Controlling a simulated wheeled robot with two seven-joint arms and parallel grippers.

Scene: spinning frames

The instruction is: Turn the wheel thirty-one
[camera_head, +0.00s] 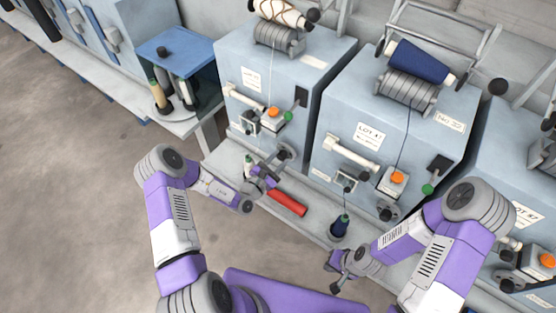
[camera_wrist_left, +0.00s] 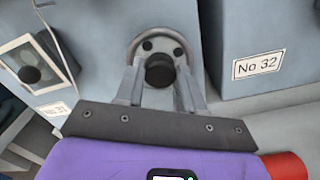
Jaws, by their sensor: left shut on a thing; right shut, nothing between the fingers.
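The wheel (camera_wrist_left: 145,42) is a grey disc with dark holes on the front of the left machine (camera_head: 268,75). In the head view the wheel (camera_head: 286,152) is partly hidden by my left gripper (camera_head: 272,170). In the left wrist view my left gripper (camera_wrist_left: 160,82) is shut on the wheel's black knob (camera_wrist_left: 160,70), with a finger on each side. A small label ending in "31" (camera_wrist_left: 55,108) is on the same machine. My right gripper (camera_head: 338,272) is shut and empty, low in front of the middle machine.
The middle machine (camera_head: 385,125) bears a "No 32" label (camera_wrist_left: 258,65). A blue-topped stand (camera_head: 175,50) with spools is at left. The floor at left is clear.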

